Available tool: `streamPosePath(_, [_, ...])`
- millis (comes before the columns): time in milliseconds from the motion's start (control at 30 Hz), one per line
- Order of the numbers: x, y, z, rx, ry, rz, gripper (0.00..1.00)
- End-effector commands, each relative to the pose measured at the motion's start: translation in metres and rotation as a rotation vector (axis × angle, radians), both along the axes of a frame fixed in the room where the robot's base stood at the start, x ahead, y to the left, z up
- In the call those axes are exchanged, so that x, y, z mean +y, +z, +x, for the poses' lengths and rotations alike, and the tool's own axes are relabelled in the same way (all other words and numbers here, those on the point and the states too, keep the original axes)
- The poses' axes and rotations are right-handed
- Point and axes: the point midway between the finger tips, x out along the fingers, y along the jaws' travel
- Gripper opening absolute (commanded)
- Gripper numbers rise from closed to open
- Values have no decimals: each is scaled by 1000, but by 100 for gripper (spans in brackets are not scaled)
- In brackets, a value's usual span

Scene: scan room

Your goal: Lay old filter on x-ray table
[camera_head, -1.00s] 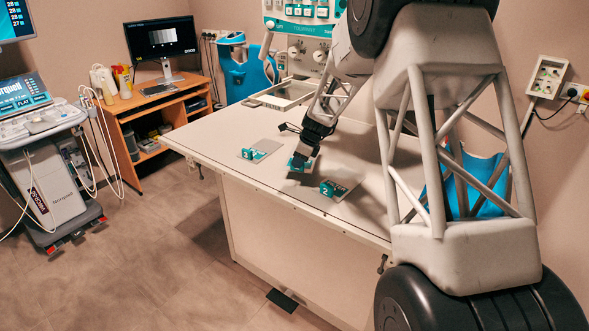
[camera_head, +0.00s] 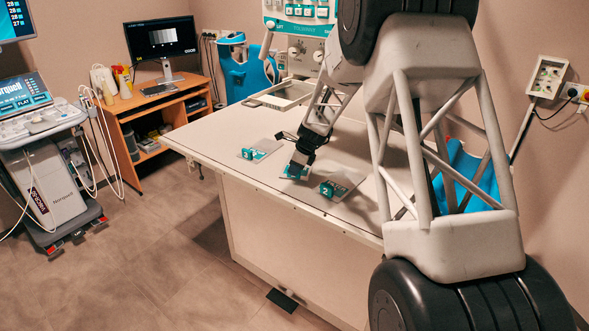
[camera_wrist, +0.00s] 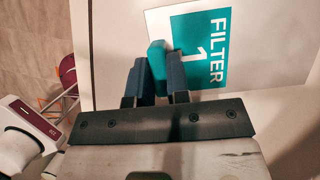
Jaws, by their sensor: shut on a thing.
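My gripper (camera_head: 297,168) is shut on the teal handle (camera_wrist: 156,62) of a flat plate marked "FILTER 1" (camera_wrist: 242,22) in the wrist view. The plate is pale with a teal label. In the head view this filter (camera_head: 291,174) is partly hidden by the gripper, over the front part of the white x-ray table (camera_head: 235,125). I cannot tell whether it touches the tabletop. No marking shows which filter is old.
A plate with a teal handle (camera_head: 249,153) lies on the table left of my gripper. Another, marked "2" (camera_head: 328,190), lies to its right. A metal tray frame (camera_head: 280,96) is at the table's back. The table's left part is clear.

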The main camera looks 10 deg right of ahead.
Motion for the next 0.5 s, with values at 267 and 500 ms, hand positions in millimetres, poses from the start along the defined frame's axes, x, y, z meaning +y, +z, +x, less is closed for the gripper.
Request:
streamPosePath(267, [0,0,0,-1,0,0,0])
streamPosePath(500, [0,-3,0,0,0,0,29])
